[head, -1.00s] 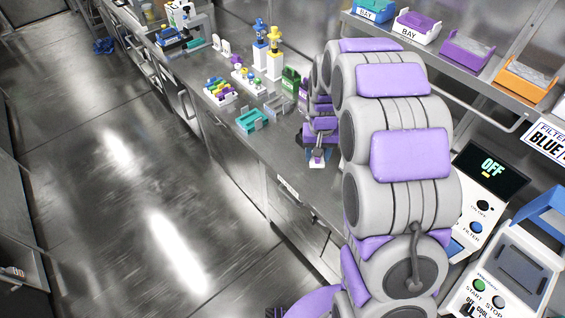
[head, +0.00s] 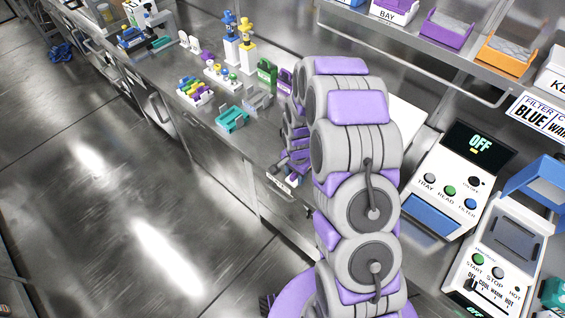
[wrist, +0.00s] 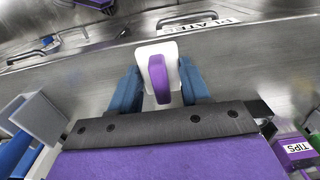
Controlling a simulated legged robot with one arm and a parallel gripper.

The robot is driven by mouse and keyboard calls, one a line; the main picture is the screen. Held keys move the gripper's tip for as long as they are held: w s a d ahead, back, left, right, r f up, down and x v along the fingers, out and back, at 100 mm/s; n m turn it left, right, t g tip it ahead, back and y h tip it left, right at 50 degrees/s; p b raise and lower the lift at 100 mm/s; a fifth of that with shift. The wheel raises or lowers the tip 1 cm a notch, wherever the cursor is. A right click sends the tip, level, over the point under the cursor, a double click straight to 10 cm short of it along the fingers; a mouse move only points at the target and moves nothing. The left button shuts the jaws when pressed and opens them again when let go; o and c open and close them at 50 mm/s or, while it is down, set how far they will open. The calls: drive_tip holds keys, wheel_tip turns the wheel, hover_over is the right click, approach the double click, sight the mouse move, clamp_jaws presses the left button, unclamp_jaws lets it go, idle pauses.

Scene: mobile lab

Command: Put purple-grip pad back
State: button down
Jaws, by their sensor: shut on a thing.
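The purple-grip pad, a white square pad with a purple grip (wrist: 160,75), shows in the wrist view. Its grip is between the two blue fingers of my gripper (wrist: 158,82), which is shut on it. Behind the pad is the steel bench with its front edge and a label reading about "PLATES" (wrist: 202,22), upside down. I cannot tell whether the pad touches the steel. In the head view my arm hides most of the gripper; its end is near the bench's front edge, above a drawer.
In the head view a teal rack (head: 231,119), a grey rack (head: 257,100) and a green holder (head: 267,74) stand left of my arm. A purple box marked TIPS (wrist: 297,150) is at the wrist view's right. Two white devices (head: 455,180) (head: 497,265) stand at the right.

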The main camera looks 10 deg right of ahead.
drive_tip(key=b, duration=0.1)
hover_over(283, 167)
drive_tip(key=d, duration=0.1)
drive_tip(key=shift+s+d+f, duration=0.2)
drive_tip(key=shift+s+f, duration=0.05)
drive_tip(key=shift+f, duration=0.2)
drive_tip(key=shift+w+a, duration=0.3)
drive_tip(key=shift+a, duration=0.15)
drive_tip(key=shift+a+f, duration=0.2)
drive_tip(key=shift+f, duration=0.05)
wheel_tip(283, 167, down, 3)
drive_tip(key=shift+f+b, duration=0.1)
drive_tip(key=shift+b, duration=0.5)
drive_tip(key=shift+d, duration=0.4)
drive_tip(key=c, duration=0.9)
unclamp_jaws()
drive_tip(key=shift+c, duration=0.2)
drive_tip(key=o, duration=0.4)
drive_tip(key=shift+a, duration=0.35)
drive_tip(key=shift+d, duration=0.1)
